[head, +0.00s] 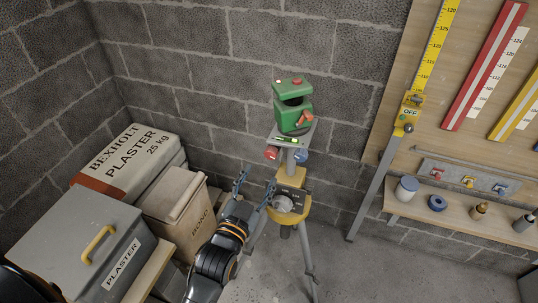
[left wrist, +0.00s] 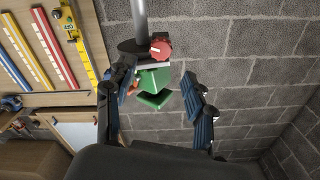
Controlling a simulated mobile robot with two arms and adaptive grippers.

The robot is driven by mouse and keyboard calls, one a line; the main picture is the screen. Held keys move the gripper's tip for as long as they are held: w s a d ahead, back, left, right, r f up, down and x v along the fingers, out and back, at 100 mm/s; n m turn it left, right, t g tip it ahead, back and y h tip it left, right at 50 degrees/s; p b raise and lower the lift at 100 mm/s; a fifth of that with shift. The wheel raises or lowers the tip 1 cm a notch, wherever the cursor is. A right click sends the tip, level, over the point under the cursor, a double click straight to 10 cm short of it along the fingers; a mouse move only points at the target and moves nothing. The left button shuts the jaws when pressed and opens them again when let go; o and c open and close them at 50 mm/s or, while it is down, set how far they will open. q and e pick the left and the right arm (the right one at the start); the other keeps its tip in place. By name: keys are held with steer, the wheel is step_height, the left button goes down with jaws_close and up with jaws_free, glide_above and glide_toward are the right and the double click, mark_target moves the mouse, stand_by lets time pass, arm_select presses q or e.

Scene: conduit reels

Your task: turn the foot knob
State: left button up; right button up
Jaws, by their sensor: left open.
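A tripod stand (head: 307,232) carries a small plate (head: 293,138) with a green instrument (head: 290,116) on it. A red knob (head: 270,153) and a blue knob (head: 301,157) sit under the plate. Lower down, a grey round dial (head: 283,205) sits on a yellow collar (head: 292,215). Which of these is the foot knob I cannot tell. My left gripper (head: 254,187) is open and empty, close to the collar's left side and below the red knob. In the left wrist view the red knob (left wrist: 161,50) shows upside down beyond the spread fingers (left wrist: 155,85). My right gripper is out of view.
A block wall stands close behind. A wall board (head: 475,155) with rulers and a shelf (head: 465,222) is at right. The floor right of the tripod is clear.

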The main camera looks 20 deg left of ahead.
mark_target(270, 156)
arm_select(q)
steer(key=w+p, duration=0.1)
steer(key=w, duration=0.5)
steer(key=shift+w, duration=0.25)
steer(key=shift+w+d, duration=0.1)
steer(key=shift+w, duration=0.6)
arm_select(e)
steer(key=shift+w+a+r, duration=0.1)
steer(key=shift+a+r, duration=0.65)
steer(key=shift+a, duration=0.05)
arm_select(q)
steer(key=shift+c, duration=0.4)
jaws_close()
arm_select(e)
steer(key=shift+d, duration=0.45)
